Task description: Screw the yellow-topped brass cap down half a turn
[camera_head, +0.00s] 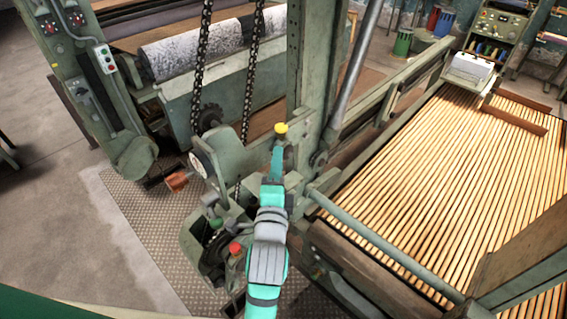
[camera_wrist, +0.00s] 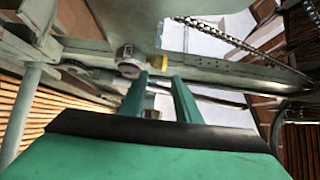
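The yellow-topped cap (camera_head: 281,128) stands on the green machine frame, just above my fingertips in the head view. Its brass part cannot be made out there. My gripper (camera_head: 276,155) is teal and reaches up toward the cap from below in the picture. In the wrist view my gripper (camera_wrist: 159,76) has two fingers apart with a clear gap between them. The yellow cap (camera_wrist: 158,63) shows just beyond the tips, between them. I see no contact with it, and nothing is held.
A pale round fitting (camera_wrist: 130,64) sits left of the cap in the wrist view. A red-topped cap (camera_head: 235,248) and an orange handle (camera_head: 177,181) are on the machine to the left. Hanging chains (camera_head: 250,75) and an upright post (camera_head: 302,70) stand close behind.

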